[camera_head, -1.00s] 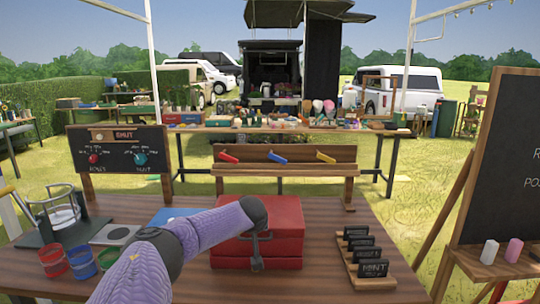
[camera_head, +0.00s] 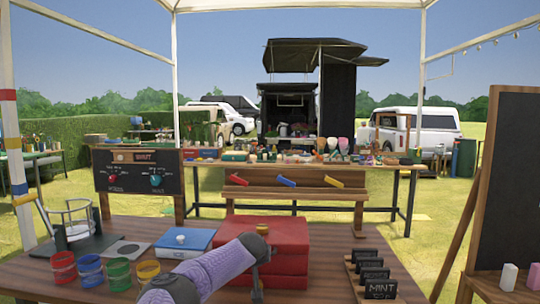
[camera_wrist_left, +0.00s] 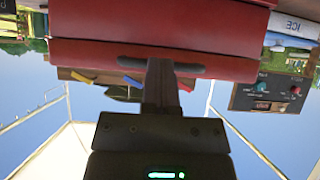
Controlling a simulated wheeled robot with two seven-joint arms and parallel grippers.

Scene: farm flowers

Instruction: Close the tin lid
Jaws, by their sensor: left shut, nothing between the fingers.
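The red tin (camera_head: 292,266) stands on the wooden table, and its red lid (camera_head: 292,232) lies down over the body. In the left wrist view, which is upside down, the lid (camera_wrist_left: 90,55) and tin body (camera_wrist_left: 110,20) meet at a thin dark seam. My left gripper (camera_wrist_left: 160,65) is shut and empty in front of the lid's face; I cannot tell whether it touches. In the head view my left gripper (camera_head: 258,290) hangs at the tin's front side, partly hidden by my arm. My right gripper is not in view.
A blue box (camera_head: 185,240) stands left of the tin. Red, blue, green and yellow cups (camera_head: 90,270) stand at the front left. A wooden rack of black labels (camera_head: 372,272) is on the right, beside a chalkboard (camera_head: 512,180).

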